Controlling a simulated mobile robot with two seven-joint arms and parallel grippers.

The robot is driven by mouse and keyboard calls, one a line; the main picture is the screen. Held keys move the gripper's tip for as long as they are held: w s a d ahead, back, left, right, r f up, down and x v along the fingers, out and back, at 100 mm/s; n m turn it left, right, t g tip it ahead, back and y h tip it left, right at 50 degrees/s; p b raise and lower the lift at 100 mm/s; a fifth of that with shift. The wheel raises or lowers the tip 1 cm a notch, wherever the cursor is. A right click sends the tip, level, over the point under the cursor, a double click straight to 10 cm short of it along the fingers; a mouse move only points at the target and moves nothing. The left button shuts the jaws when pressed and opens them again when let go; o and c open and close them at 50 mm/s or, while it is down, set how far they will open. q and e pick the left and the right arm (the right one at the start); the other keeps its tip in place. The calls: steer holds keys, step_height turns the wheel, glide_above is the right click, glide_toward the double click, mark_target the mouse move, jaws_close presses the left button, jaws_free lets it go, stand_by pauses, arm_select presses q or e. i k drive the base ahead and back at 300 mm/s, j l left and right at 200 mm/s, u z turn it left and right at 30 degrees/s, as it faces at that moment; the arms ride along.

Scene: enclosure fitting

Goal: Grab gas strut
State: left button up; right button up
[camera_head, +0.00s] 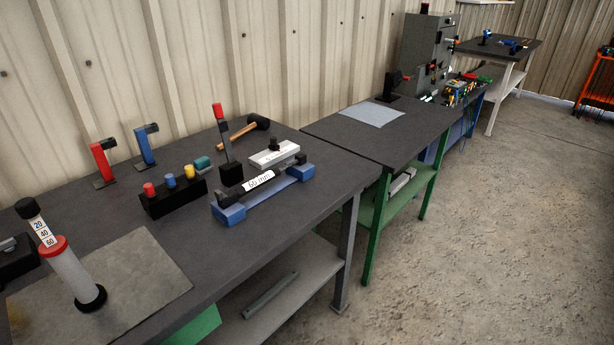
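No part is labelled as the gas strut. A white cylinder (74,274) with a red collar, a scale strip marked 20, 40, 60 and a black tip leans over the grey mat at the lower left; it looks most like the strut. Its lower end has a black ring. A blue cradle (229,214) with a "60 mm" label and a dark bar across it stands near the bench's right end. I cannot tell if that bar is a strut. Neither of my grippers is in view.
The dark bench (250,242) also holds a black block (175,199) with coloured knobs, red (102,161) and blue (144,148) stands, a hammer (237,133) and a white box (274,155). A second bench (400,150) stands beyond. The concrete floor (480,240) at right is clear.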

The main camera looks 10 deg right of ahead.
mark_target(301, 159)
steer(key=i+l, duration=0.2)
steer(key=l, duration=0.15)
steer(key=i+l+u, duration=0.15)
steer(key=l, duration=0.25)
steer(key=i+l, duration=0.3)
steer(key=l+u, duration=0.05)
steer(key=l, duration=0.05)
